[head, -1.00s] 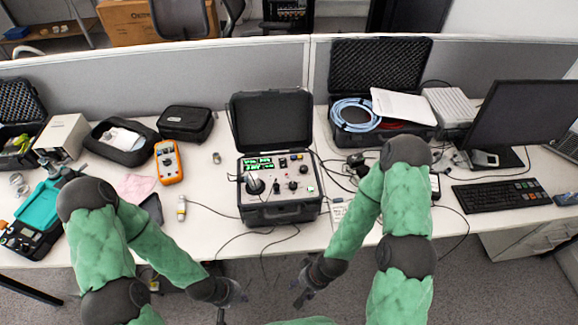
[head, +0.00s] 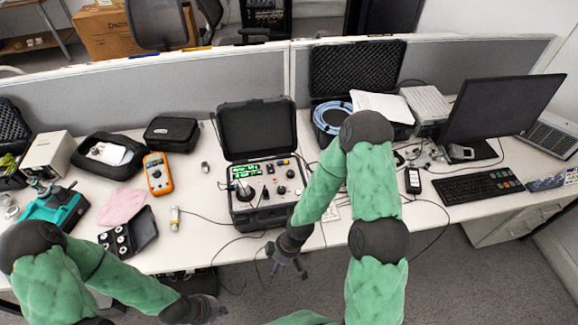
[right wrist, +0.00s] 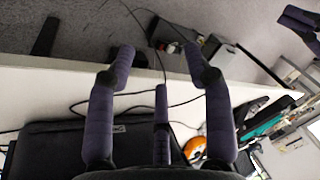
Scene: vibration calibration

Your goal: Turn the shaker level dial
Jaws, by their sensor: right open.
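The shaker unit is an open black case (head: 265,213) near the middle of the desk. Its panel has a green-lit display (head: 243,181), a dark round shaker head (head: 244,193) and several dark knobs. I cannot tell which knob is the level dial. My right gripper (head: 290,264) is open and empty, in front of the desk edge, below and right of the case. In the right wrist view its fingers (right wrist: 157,62) stand wide apart with nothing between them. My left gripper (head: 212,309) is low in front of the desk, left of the case; its opening is unclear.
Cables hang over the front edge. A keyboard (head: 478,186) and monitor (head: 502,106) stand at right.

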